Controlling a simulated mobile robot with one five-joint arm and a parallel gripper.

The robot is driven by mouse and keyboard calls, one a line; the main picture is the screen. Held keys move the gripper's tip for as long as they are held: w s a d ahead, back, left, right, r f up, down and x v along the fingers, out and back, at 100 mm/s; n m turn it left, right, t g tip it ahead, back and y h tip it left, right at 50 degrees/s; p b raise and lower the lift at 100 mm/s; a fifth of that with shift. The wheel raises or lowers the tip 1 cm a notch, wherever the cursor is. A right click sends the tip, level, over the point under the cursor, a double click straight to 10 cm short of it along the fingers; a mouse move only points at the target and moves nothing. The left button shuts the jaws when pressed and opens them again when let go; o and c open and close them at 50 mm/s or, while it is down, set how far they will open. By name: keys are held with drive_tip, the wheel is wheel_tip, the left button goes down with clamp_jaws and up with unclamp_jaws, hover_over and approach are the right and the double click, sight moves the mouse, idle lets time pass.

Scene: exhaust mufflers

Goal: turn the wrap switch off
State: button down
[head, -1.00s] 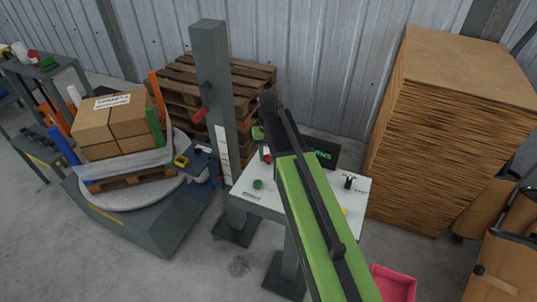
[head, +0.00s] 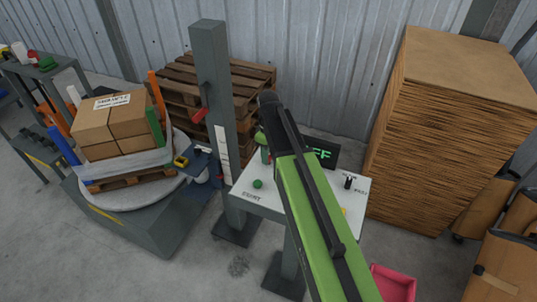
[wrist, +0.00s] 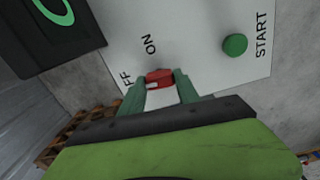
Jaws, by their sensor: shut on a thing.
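The wrap switch (wrist: 159,77) is a small red knob with a white mark on the control panel (wrist: 200,20). The mark is on the knob's lower left side in the wrist view, the side of the partly hidden OFF label (wrist: 127,80). The ON label (wrist: 151,44) is above it. My gripper (wrist: 160,84) is shut on the knob, with one green finger on either side. In the head view my green arm (head: 310,215) crosses the panel (head: 243,188). The black display (head: 322,153) shows green letters ending in "FF"; its left part is hidden.
A green START button (head: 258,184) and a black knob (head: 348,182) are on the panel. A cardboard stack (head: 425,120) stands right; a pink bin (head: 395,283) is in front.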

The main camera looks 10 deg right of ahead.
drive_tip(key=shift+s+n, duration=0.1)
drive_tip(key=shift+n, duration=0.4)
drive_tip(key=c, duration=0.9)
unclamp_jaws()
drive_tip(key=shift+r, duration=0.1)
wheel_tip(320, 180, up, 17)
drive_tip(key=p, duration=1.7)
drive_tip(key=shift+r, duration=0.1)
